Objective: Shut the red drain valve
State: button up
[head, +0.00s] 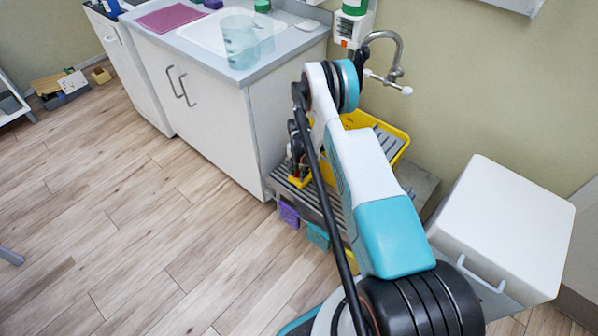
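I cannot make out the red drain valve in the head view; my arm hides part of the area under the wall tap. The tap (387,65) is chrome, with a curved spout and white-ended handles. My gripper (296,172) is small and dark in the picture, pointing down over the left end of a low grey slatted bench (327,200), beside the white cabinet. Small reddish bits show near it, but I cannot tell what they are. Its fingers are too small and too much overlapped to read. A yellow tray (396,134) stands behind my arm, partly hidden.
A white cabinet (215,110) with a sink counter stands left of my arm; a clear jug (240,45) is on the counter's front edge. Purple (289,214) and teal (318,236) blocks are at the bench's front. A white lidded bin (505,215) stands right.

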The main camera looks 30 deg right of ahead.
grip_shut()
jog(key=shift+n, duration=0.3)
jog(key=n, duration=0.3)
jog(key=shift+n, duration=0.4)
jog(key=n, duration=0.3)
jog(key=shift+n, duration=0.3)
jog(key=n, duration=0.4)
jog(key=shift+n, duration=0.3)
jog(key=n, duration=0.4)
jog(key=shift+n, duration=0.4)
